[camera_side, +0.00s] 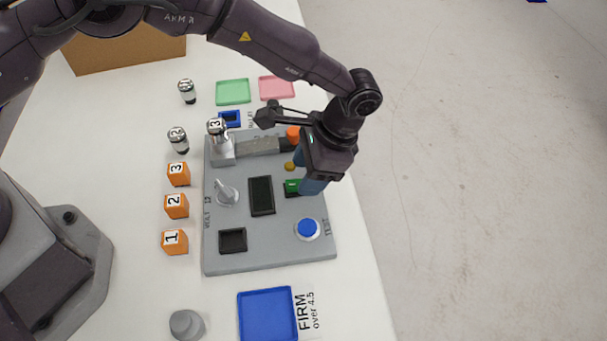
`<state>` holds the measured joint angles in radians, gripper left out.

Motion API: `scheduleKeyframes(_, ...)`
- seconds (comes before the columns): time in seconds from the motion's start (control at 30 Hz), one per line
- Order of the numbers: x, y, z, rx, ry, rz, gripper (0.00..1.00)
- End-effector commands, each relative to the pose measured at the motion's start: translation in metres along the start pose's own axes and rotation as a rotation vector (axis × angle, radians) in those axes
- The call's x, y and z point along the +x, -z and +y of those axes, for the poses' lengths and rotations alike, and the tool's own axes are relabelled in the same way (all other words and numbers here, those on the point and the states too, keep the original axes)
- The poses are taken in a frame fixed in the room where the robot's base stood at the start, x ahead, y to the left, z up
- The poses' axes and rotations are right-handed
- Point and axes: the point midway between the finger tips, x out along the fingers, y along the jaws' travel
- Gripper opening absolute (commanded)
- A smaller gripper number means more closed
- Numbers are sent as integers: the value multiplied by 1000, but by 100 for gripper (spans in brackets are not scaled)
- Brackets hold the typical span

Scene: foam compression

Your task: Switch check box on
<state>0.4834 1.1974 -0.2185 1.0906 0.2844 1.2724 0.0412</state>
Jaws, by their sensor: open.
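The check box is a grey panel (265,258) lying on the white table. A green switch (291,187) sits on its right side, partly hidden by my gripper. My gripper (304,173) has blue fingers, is open and empty, and is over the panel's right edge, close by the green switch. I cannot tell whether a finger touches the switch or which way the switch is set. A dark display (261,195) in the panel's middle looks blank. A grey knob (227,193) is at its left, and a round blue button (307,229) is at its lower right.
Numbered orange blocks (176,206) stand left of the panel. Labelled metal cylinders (179,140) stand behind them, one on the panel. Blue (268,316), green (233,92) and pink trays (277,87) lie around. A grey cylinder (187,324) is at the front.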

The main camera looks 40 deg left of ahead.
Motion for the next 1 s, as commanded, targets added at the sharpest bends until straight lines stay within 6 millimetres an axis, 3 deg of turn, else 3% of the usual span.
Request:
scheduleKeyframes(0.2,20,0,0,0,1,0,51)
scheduleKeyframes(0.5,22,0,0,-1,1,1,51)
scheduleKeyframes(0.73,21,0,0,-1,1,1,2)
scheduleKeyframes(1.0,21,-2,0,-1,1,58,2)
